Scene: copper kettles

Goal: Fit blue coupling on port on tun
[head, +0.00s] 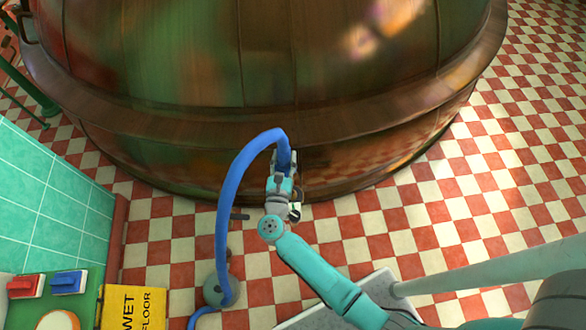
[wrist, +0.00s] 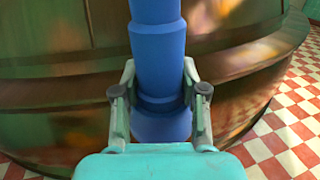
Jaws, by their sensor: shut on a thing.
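The tun is the large copper vessel (head: 190,60) that fills the top of the head view. My gripper (head: 284,165) is close to the tun's lower side, below its flange. In the wrist view my gripper (wrist: 160,95) is shut on the blue coupling (wrist: 160,118), one finger on each side. The blue hose (head: 225,200) arches up from the floor and over to the coupling. I cannot make out the port on the tun in either view; the gripper and coupling may hide it. I cannot tell whether the coupling touches the tun.
A round grey base (head: 218,290) stands on the floor at the hose's lower end. Checkered floor (head: 510,150) is clear at right.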

